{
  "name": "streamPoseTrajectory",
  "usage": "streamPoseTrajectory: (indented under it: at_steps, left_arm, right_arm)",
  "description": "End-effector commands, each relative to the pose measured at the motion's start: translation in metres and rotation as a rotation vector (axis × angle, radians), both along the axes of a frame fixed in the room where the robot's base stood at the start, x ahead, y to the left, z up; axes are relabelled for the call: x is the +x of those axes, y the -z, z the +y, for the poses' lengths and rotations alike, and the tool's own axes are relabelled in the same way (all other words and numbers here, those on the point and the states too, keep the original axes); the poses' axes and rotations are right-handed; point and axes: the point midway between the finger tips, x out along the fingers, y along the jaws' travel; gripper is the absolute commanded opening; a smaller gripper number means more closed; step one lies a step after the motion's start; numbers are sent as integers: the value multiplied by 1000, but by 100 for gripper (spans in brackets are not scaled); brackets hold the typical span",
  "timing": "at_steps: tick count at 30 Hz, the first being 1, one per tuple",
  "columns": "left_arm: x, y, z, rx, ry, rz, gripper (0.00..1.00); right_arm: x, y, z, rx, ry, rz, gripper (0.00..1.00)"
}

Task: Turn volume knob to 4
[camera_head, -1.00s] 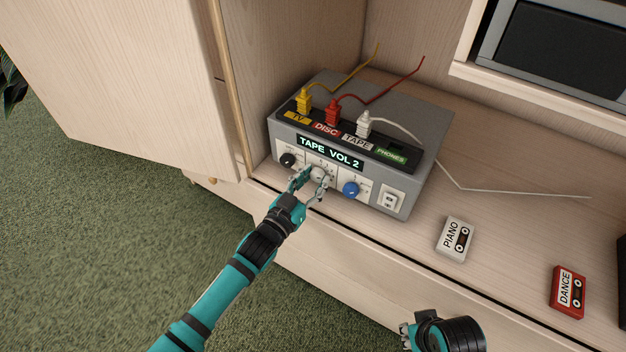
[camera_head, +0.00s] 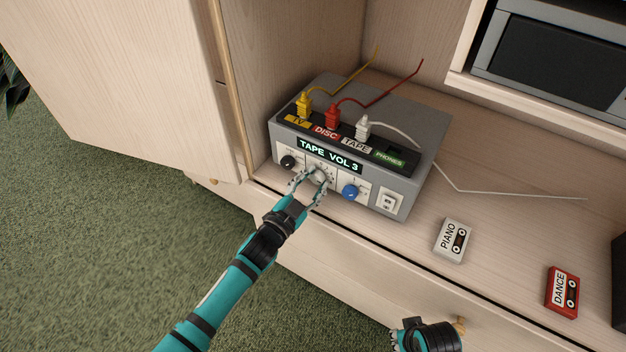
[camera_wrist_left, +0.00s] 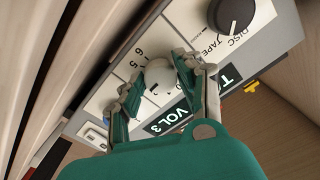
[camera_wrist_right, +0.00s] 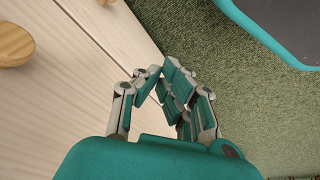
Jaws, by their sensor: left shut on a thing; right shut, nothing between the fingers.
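The grey audio box (camera_head: 420,190) stands on the cabinet shelf. Its display (camera_head: 328,155) reads "TAPE VOL 3". The pale volume knob (camera_wrist_left: 160,76) is in the middle of the front panel, with a number scale beside it in the left wrist view. My left gripper (camera_head: 309,187) is shut on this knob, one finger on each side; it also shows in the left wrist view (camera_wrist_left: 163,90). In the head view the fingers partly cover the knob. My right gripper (camera_wrist_right: 164,82) is shut and empty, in front of the cabinet's lower part, low in the head view.
A black knob (camera_head: 289,162) and a blue knob (camera_head: 350,191) flank the volume knob. A white switch (camera_head: 389,202) is at the panel's right. Yellow, red and white plugs sit on top. Piano (camera_head: 453,240) and dance (camera_head: 563,291) cassettes lie on the shelf to the right.

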Motion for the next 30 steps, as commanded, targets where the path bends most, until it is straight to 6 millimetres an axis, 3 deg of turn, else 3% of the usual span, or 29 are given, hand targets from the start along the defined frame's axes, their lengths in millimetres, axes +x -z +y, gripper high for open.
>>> streamPoseTrajectory:
  at_steps: [15, 30]
  left_arm:
    - [0, 1, 1, 357, 0, -203, 3]
    - [0, 0, 1, 466, 0, -267, 3]
  right_arm:
    - [-3, 14, 0, -1, -1, 8, 0]
    - [-3, 14, 0, 0, -1, 9, 0]
